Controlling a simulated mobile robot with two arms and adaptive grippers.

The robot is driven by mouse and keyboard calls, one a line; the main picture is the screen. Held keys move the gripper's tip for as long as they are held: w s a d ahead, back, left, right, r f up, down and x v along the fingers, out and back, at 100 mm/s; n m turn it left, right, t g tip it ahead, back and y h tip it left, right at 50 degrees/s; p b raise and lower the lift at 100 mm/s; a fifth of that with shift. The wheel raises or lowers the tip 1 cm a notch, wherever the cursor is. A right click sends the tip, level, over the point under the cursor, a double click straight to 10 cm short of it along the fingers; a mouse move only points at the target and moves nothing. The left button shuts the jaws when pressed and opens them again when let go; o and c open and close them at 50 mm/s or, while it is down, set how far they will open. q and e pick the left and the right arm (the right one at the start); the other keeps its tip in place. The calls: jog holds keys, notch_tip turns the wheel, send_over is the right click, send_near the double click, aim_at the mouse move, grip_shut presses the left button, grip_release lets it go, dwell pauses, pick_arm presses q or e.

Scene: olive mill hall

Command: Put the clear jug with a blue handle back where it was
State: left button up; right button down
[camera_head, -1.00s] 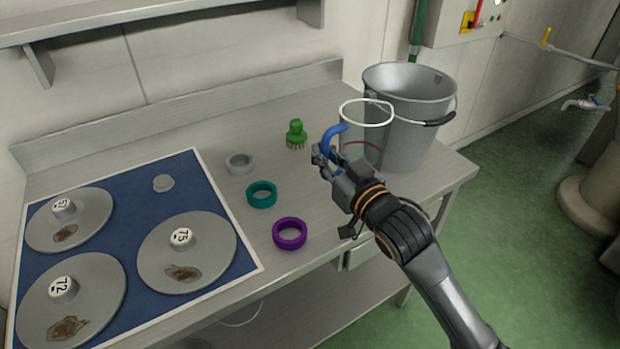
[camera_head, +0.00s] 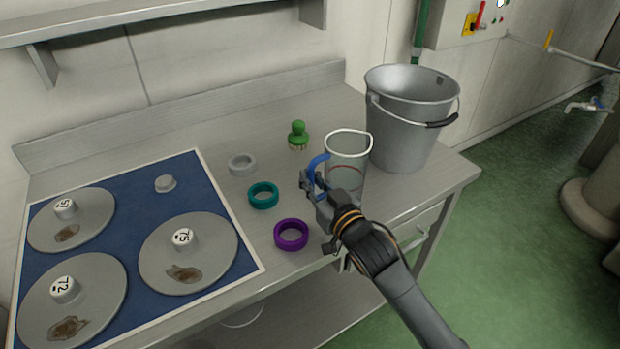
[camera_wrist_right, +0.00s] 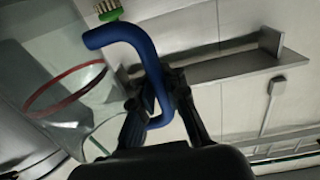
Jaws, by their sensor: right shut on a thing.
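The clear jug (camera_head: 348,148) with a white rim and a red line stands out in front of the bucket in the head view. Its blue handle (camera_head: 318,164) points left. My right gripper (camera_head: 310,185) is shut on the handle. In the right wrist view the blue handle (camera_wrist_right: 150,70) passes between the fingers, and the jug's clear wall (camera_wrist_right: 75,90) with its red ring shows at the left. I cannot tell whether the jug's base touches the table, as my gripper hides its lower part. My left gripper is not in view.
A metal bucket (camera_head: 410,120) stands just behind and right of the jug. A green brush (camera_head: 298,135) and grey (camera_head: 242,164), teal (camera_head: 263,195) and purple (camera_head: 291,235) rings lie to the left. A blue mat (camera_head: 150,215) holds several lidded discs. The table's right edge is near.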

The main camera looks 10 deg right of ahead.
jog(key=c, duration=1.4)
grip_release()
jog(key=shift+f, duration=0.1)
jog(key=shift+s+r, duration=0.1)
jog(key=shift+r, duration=0.1)
jog(key=b+v, duration=0.1)
jog(key=v, duration=1.1)
